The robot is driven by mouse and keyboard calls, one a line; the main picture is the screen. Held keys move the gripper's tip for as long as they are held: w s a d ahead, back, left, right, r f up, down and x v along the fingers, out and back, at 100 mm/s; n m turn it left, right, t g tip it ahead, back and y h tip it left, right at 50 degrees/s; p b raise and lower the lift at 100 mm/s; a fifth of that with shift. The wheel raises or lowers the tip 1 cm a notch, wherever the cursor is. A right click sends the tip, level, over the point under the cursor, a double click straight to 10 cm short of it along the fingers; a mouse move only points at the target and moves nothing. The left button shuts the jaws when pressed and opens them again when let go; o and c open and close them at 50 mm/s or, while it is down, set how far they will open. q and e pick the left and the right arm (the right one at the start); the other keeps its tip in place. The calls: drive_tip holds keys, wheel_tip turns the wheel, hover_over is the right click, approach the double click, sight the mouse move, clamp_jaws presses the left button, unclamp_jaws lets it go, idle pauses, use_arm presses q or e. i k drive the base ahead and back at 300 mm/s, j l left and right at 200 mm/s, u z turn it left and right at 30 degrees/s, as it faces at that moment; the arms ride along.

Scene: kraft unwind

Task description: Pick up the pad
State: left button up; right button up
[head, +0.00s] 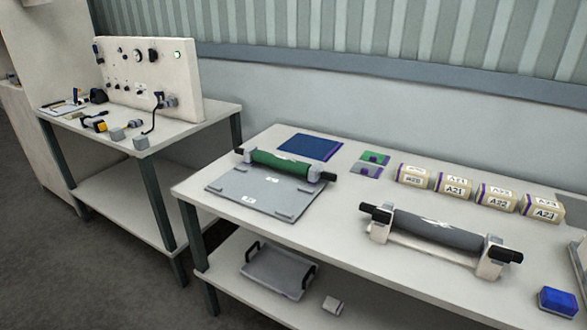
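No single item is clearly marked as the pad, and several could be it. A small blue block-like item (557,302) with a pale base sits at the right front of the near table. A flat dark blue sheet (311,147) lies at the back left of that table. A small green plate (375,158) and a grey plate (366,170), each with a purple piece on it, lie right of the blue sheet. Neither of my grippers is in view.
A green roller (285,167) lies over a grey plate (255,196). A dark grey roller (436,233) rests in a white cradle. Several labelled rolls (453,184) line the back. The lower shelf holds a grey tray (278,271). A panel table (190,130) stands left.

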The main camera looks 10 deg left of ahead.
sight(563, 303)
drive_tip(key=z, duration=1.35)
